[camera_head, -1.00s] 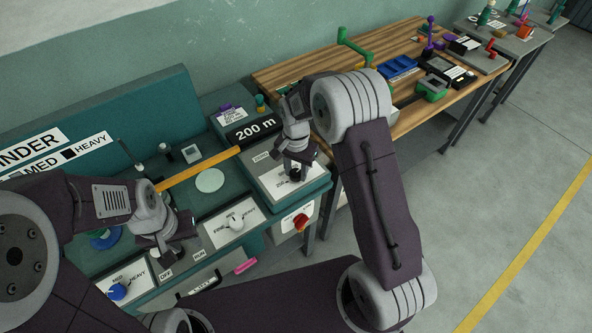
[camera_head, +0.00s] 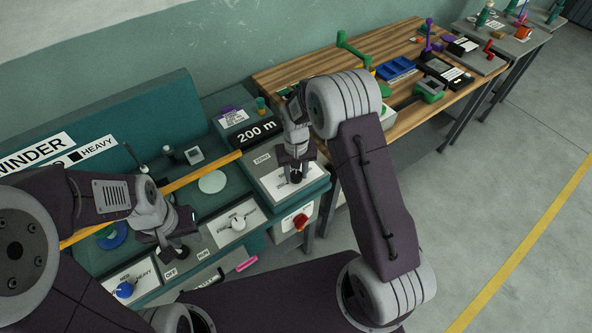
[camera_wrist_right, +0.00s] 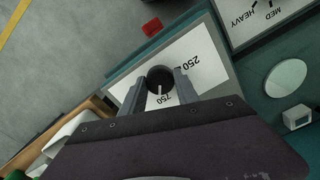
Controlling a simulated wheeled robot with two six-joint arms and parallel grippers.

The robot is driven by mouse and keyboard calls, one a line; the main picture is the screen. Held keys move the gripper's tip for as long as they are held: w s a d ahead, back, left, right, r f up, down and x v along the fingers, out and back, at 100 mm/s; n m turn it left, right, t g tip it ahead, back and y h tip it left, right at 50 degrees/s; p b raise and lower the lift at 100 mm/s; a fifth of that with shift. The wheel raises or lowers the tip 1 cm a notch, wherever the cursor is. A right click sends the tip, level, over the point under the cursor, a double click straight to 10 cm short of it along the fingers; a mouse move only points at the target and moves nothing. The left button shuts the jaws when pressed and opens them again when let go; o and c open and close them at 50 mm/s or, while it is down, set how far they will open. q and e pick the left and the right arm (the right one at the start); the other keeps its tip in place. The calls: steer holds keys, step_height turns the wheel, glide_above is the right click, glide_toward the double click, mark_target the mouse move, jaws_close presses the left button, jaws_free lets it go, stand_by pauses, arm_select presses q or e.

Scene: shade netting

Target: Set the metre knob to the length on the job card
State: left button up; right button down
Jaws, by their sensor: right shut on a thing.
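The metre knob (camera_wrist_right: 159,76) is black and round with a white pointer line, on a pale dial plate (camera_wrist_right: 200,58) marked 250 and 750. In the right wrist view the line points towards the 750 side. My right gripper (camera_head: 297,174) is shut on this knob from above; its fingers (camera_wrist_right: 162,90) sit on either side of it. The display (camera_head: 257,132) behind the dial reads 200 m. A white card (camera_head: 233,118), probably the job card, stands left of the display; its print is too small to read. My left gripper (camera_head: 176,249) hangs over the panel's left part, its jaws unclear.
A white FINE/HEAVY selector (camera_head: 238,223), a blue knob (camera_head: 124,289) and a red knob (camera_head: 300,221) are on the machine. A yellow bar (camera_head: 200,174) crosses the panel. A wooden bench (camera_head: 300,72) with several tools stands behind my right arm.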

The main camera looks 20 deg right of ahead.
mark_target(296, 175)
steer(key=n+p, duration=0.1)
steer(key=n, duration=0.5)
steer(key=shift+r+n+p, duration=0.15)
steer(key=shift+n+p, duration=0.15)
steer(key=shift+p, duration=0.1)
steer(key=n+p, duration=0.1)
steer(key=n, duration=0.4)
steer(key=shift+w, duration=0.1)
steer(key=shift+n, duration=0.4)
steer(key=c, duration=0.9)
jaws_free()
step_height(296, 175, up, 9)
